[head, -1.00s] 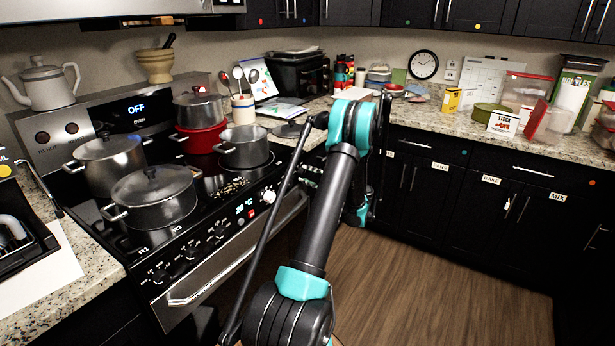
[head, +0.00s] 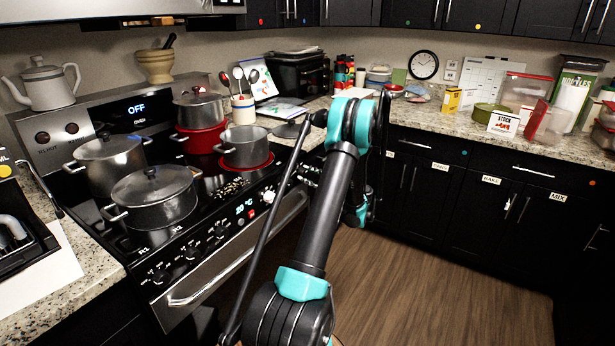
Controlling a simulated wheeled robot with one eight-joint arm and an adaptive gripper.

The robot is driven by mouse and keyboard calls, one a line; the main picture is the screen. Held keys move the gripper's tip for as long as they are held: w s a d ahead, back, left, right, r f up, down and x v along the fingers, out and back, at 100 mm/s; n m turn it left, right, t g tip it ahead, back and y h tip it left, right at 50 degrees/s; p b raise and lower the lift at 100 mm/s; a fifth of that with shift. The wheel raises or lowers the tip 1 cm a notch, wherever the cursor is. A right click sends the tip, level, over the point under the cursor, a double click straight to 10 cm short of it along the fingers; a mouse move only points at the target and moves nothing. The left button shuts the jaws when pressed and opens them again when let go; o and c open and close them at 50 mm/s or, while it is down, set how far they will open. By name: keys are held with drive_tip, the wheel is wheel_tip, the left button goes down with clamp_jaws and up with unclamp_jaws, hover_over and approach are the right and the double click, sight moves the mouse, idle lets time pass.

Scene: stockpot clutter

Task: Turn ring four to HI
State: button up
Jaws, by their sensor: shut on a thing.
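The stove (head: 225,262) stands at the left, with a row of dark knobs (head: 193,251) along its sloping front panel. My gripper (head: 310,172) is small and dark at the right end of the knob panel, partly hidden behind my arm's black rod. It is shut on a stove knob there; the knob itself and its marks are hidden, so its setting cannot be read.
The oven handle (head: 215,270) sticks out below the panel. The wooden floor (head: 400,285) at right is clear.

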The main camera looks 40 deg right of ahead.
idle(0.3)
drive_tip(key=o, duration=1.2)
drive_tip(key=shift+c, duration=0.2)
drive_tip(key=v, duration=1.2)
drive_tip(key=shift+s, duration=0.1)
